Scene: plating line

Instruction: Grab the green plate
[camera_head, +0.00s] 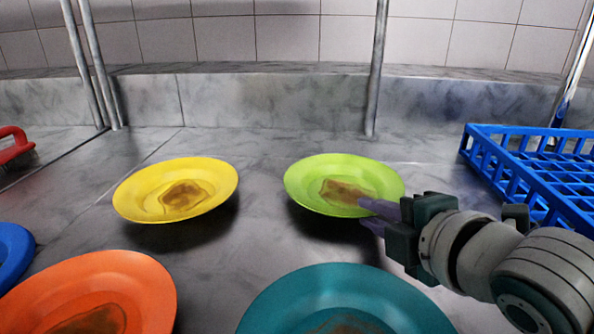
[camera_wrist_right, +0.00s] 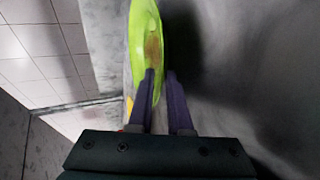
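One finger lies over the plate's inside and the other is lower, outside the rim. In the right wrist view the green plate (camera_wrist_right: 141,25) stands ahead of the fingertips (camera_wrist_right: 160,72). The two fingers are apart with a narrow gap, so the gripper looks open; contact with the rim is unclear. My left gripper is out of view.
A yellow plate (camera_head: 135,196) is to the left, an orange plate (camera_head: 148,285) front left, a teal plate (camera_head: 285,298) front middle, and a blue plate (camera_head: 12,250) at the left edge. A blue rack (camera_head: 487,155) stands right. A metal post (camera_head: 376,75) rises behind the green plate.

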